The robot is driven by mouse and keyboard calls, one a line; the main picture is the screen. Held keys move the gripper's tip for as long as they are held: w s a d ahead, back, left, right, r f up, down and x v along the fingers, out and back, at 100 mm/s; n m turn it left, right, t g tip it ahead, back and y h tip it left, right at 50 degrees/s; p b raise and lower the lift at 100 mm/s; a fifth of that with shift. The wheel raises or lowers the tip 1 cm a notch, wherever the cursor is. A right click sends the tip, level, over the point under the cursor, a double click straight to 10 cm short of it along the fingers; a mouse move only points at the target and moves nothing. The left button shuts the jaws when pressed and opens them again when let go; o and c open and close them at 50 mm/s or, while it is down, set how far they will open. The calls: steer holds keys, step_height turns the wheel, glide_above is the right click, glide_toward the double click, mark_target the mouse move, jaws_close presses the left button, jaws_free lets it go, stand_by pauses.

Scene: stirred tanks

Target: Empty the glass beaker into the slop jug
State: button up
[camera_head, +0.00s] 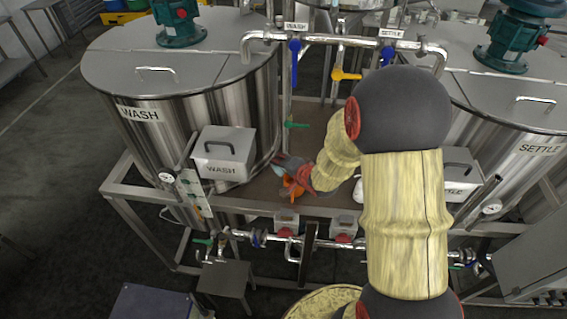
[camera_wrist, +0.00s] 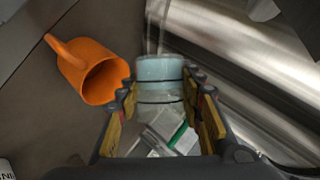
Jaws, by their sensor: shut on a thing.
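The glass beaker (camera_wrist: 160,76) sits between the fingers of my gripper (camera_wrist: 166,105) in the wrist view, with pale blue liquid showing in it. The fingers are shut on its sides. I cannot tell how far the beaker is tilted. The orange slop jug (camera_wrist: 86,70) is just left of the beaker, with its open mouth partly facing the gripper and its handle at the upper left. In the head view the jug (camera_head: 292,188) stands on the brown deck, just below my gripper (camera_head: 287,170), which partly hides it. The beaker shows there only as a small pale patch.
The WASH tank (camera_head: 190,110) and its grey WASH box (camera_head: 224,150) stand left of my gripper. The SETTLE tank (camera_head: 520,110) is at right. Pipes with a blue and a yellow valve handle (camera_head: 345,75) run above the deck (camera_head: 262,195). A curved metal wall (camera_wrist: 250,80) is close right of the beaker.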

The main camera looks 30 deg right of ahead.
steer(key=shift+d+m+t+y+p, duration=0.15)
steer(key=shift+m+y+p, duration=0.5)
steer(key=shift+p, duration=1.4)
steer(key=shift+d+m+t+y+p, duration=0.15)
steer(key=shift+m+y+p, duration=0.5)
steer(key=shift+p, duration=1.4)
steer(key=shift+d+r+y+p, duration=0.1)
steer(key=shift+r+y+p, duration=0.1)
steer(key=shift+y+p, duration=0.5)
steer(key=shift+d+r+m+y+p, duration=0.3)
steer(key=shift+m+y+p, duration=0.25)
steer(key=shift+p, duration=0.45)
steer(key=shift+s+d+r+m+t+y+p, duration=0.1)
steer(key=shift+d+r+m+t+y+p, duration=0.15)
steer(key=shift+m+t+y+p, duration=0.35)
